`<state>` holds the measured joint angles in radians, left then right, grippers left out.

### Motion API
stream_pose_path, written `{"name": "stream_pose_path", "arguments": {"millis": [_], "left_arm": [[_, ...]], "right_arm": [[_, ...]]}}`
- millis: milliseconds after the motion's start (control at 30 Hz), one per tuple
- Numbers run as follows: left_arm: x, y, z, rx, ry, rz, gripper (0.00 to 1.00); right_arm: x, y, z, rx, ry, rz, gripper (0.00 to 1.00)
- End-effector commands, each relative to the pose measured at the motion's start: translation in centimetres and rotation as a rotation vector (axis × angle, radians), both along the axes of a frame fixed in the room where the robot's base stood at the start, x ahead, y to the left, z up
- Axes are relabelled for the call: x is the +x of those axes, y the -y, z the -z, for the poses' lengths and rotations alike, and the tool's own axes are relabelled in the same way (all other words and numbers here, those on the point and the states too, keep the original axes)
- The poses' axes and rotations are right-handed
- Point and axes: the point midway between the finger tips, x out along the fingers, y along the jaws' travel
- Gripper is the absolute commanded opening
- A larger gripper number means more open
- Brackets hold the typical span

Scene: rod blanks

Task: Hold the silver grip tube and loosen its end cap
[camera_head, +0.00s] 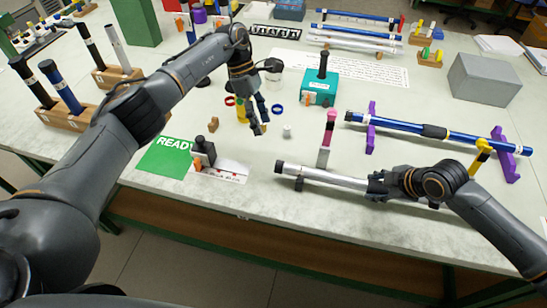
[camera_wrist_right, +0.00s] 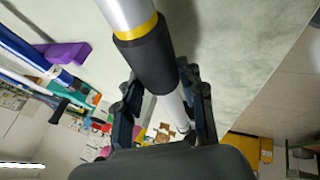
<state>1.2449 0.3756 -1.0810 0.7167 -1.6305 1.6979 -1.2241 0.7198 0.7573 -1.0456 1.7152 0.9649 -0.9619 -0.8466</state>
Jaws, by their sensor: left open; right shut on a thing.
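The silver grip tube (camera_head: 335,180) lies low along the front of the table, with a black end (camera_head: 279,168) at its left. My right gripper (camera_head: 378,188) is shut on the tube toward its right part. In the right wrist view the silver tube (camera_wrist_right: 172,108) runs between the fingers (camera_wrist_right: 165,108), with a black sleeve (camera_wrist_right: 146,55) and a yellow ring (camera_wrist_right: 135,27) beyond them. My left gripper (camera_head: 260,120) is open and empty, pointing down above the table, up and left of the tube's black end.
A pink-topped upright tool (camera_head: 330,122) stands just behind the tube. A blue rod (camera_head: 400,126) rests on purple stands (camera_head: 370,128) behind it. A teal block (camera_head: 319,90), a small white cylinder (camera_head: 287,131) and a green READY mat (camera_head: 165,157) are nearby. The table's front edge is close.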

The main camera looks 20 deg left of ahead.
Motion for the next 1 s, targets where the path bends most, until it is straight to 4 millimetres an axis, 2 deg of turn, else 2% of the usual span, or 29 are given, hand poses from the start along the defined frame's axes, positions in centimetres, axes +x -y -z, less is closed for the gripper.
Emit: {"name": "stream_pose_path", "arguments": {"millis": [167,400,600,767,867,1000], "left_arm": [[-0.9,-0.4,-0.1,0.003,0.106,-0.001,0.58],[-3.6,-0.1,-1.1,-0.009,0.24,0.003,0.58],[-6.1,0.6,-1.9,-0.028,0.311,0.011,0.58],[-7.1,1.0,-2.3,-0.037,0.336,0.016,0.58],[-7.3,1.2,-1.8,-0.039,0.339,0.016,0.58],[-7.2,2.0,-0.1,-0.04,0.338,0.016,0.58]], "right_arm": [[0.0,0.0,0.0,0.0,0.001,0.0,0.06],[0.0,0.0,0.0,0.0,0.001,0.0,0.06],[0.0,0.0,0.0,0.0,0.001,0.0,0.06],[0.0,0.0,0.0,0.0,0.001,0.0,0.06],[0.0,0.0,0.0,0.0,0.001,0.0,0.06],[0.0,0.0,0.0,0.0,0.001,0.0,0.06]]}}
